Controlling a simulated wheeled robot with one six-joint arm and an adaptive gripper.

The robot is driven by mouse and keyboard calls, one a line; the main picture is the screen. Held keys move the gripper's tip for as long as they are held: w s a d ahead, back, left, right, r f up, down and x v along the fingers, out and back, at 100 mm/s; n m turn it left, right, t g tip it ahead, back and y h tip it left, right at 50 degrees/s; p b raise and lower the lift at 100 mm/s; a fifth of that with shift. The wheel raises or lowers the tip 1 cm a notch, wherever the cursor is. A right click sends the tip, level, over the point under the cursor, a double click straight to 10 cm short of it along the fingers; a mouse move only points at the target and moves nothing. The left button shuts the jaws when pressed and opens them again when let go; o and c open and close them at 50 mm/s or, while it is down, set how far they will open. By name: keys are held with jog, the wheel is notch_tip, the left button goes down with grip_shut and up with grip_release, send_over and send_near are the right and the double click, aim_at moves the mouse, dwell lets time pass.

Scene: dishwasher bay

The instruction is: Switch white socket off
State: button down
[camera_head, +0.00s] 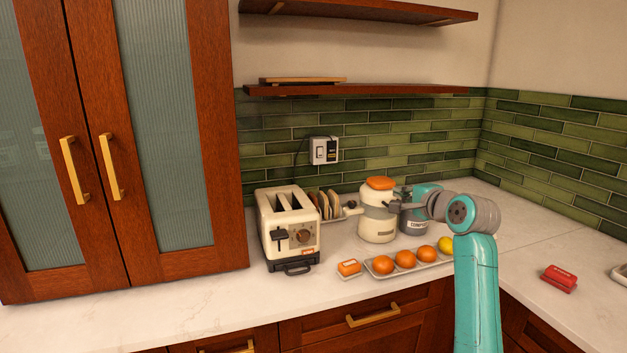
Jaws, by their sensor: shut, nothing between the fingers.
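The white socket (324,150) is mounted on the green tiled wall, above and behind the toaster. It has a pale switch plate on its left and a darker part on its right, with a dark cord running from its left side. The switch position is too small to tell. My gripper (392,206) is in front of the counter's back area, to the right of and below the socket, clearly apart from it. It points left, beside the cream jar, and looks shut and empty. Part of it is hard to separate from the containers behind.
A cream toaster (289,230) stands below the socket. A cream jar (378,222) with an orange lid and a grey compost container (414,224) stand right of it. A fruit tray (381,276) lies in front. A wooden shelf (365,91) overhangs the socket.

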jog(key=s+f+n+h, duration=0.1)
jog(key=s+f, duration=0.4)
jog(key=f, duration=0.7)
jog(key=s+f+h, duration=0.1)
jog(key=s+f, duration=0.3)
jog(key=f, duration=0.8)
jog(key=s+a+f+n+h, duration=0.2)
jog(key=s+f+n, duration=0.1)
jog(key=s+f, duration=1.4)
jog(key=s+f+n+h, duration=0.15)
jog(key=s+n, duration=0.25)
jog(key=s, duration=2.1)
jog(key=s+r+n, duration=0.3)
jog(key=s+r, duration=0.1)
jog(key=s, duration=0.6)
jog(key=s+a+r+n, duration=0.1)
jog(key=s+r+n, duration=0.2)
jog(key=s, duration=0.7)
jog(key=shift+a+r+y, duration=0.3)
jog(key=shift+r+y, duration=0.05)
jog(key=shift+r, duration=0.6)
